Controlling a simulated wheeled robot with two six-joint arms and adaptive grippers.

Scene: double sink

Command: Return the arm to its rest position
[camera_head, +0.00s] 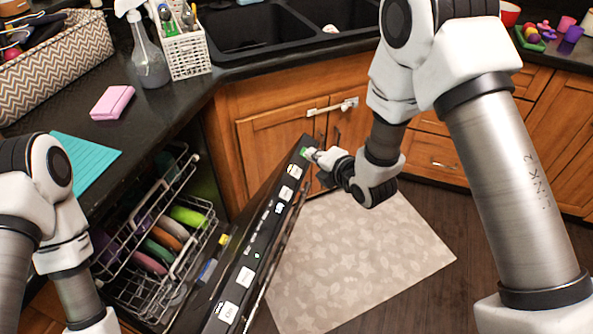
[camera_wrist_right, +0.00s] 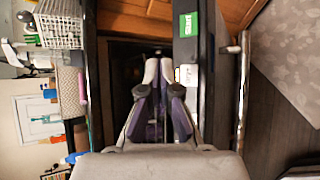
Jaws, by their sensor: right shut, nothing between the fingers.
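My right gripper (camera_head: 316,156) is at the far upper corner of the open dishwasher door (camera_head: 236,262), beside a green label; I cannot tell whether it touches the door. In the right wrist view its purple-grey fingers (camera_wrist_right: 158,72) are together with nothing between them, and the black door edge with the green label (camera_wrist_right: 188,25) is close to their right. My right arm (camera_head: 505,170) comes in from the right and bends down toward the door. My left arm (camera_head: 50,220) shows at the left edge; its gripper is out of the picture.
The dishwasher rack (camera_head: 150,245) holds several colored plates. The black counter carries a spray bottle (camera_head: 148,50), a utensil basket (camera_head: 186,50), a pink sponge (camera_head: 112,102) and a patterned bin (camera_head: 58,55). Wooden cabinets (camera_head: 270,140) stand behind the door. A floor mat (camera_head: 350,260) lies clear to its right.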

